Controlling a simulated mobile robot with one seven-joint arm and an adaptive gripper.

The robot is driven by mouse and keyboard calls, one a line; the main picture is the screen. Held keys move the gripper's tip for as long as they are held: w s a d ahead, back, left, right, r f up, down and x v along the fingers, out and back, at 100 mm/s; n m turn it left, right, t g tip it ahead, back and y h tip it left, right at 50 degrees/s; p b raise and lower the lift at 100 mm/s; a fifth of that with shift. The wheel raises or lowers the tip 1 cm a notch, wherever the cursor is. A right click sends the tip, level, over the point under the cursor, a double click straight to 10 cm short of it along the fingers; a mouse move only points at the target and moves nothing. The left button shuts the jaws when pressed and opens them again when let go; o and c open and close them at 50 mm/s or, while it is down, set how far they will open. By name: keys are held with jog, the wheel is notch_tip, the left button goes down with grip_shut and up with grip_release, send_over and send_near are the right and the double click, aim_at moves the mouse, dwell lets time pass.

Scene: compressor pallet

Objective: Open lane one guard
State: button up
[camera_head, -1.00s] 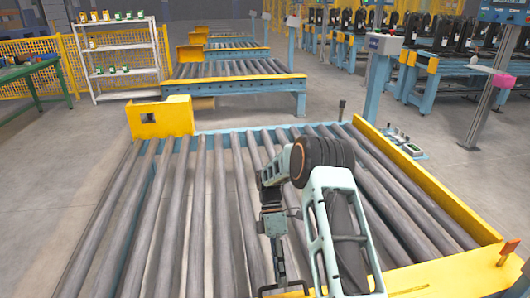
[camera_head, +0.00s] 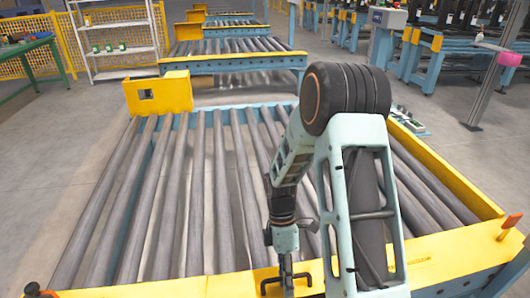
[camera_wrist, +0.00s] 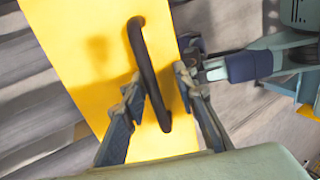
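The lane guard is a yellow panel along the near edge of the roller conveyor in the head view (camera_head: 220,286). It also fills the left middle of the wrist view (camera_wrist: 85,45). A black bar handle (camera_wrist: 146,65) stands on it and also shows at the bottom of the head view (camera_head: 270,282). My gripper (camera_wrist: 158,84) is open in the wrist view, one finger on each side of the handle with gaps between. In the head view my gripper (camera_head: 285,265) points down at the handle, and its fingertips are hard to make out.
Grey rollers (camera_head: 190,190) lie beyond the guard. A yellow side rail (camera_head: 440,175) runs along the right, and a yellow block (camera_head: 160,93) stands at the far left corner. An orange latch-like piece (camera_head: 508,228) sits at the near right. Bare floor lies to the left.

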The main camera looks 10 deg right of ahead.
jog(key=shift+s+f+t+b, duration=0.55)
jog(key=shift+f+t+b, duration=0.3)
jog(key=shift+b, duration=0.45)
jog(key=shift+s+f+t+b, duration=0.6)
jog(key=shift+f+b, duration=0.35)
jog(key=shift+b, duration=0.35)
jog(key=w+r+t+p, duration=0.3)
jog(key=w+r+p, duration=0.2)
jog(key=r, duration=0.8)
jog(key=w+a+r+t+p, duration=0.1)
jog(key=w+r+t+p, duration=0.3)
jog(key=w+r, duration=0.7)
jog(key=w+a+r+n+t+p, duration=0.1)
jog(key=w+r+t+p, duration=0.3)
jog(key=r, duration=1.1)
jog(key=w+p, duration=0.2)
jog(key=w, duration=0.1)
jog(key=shift+w+r, duration=0.4)
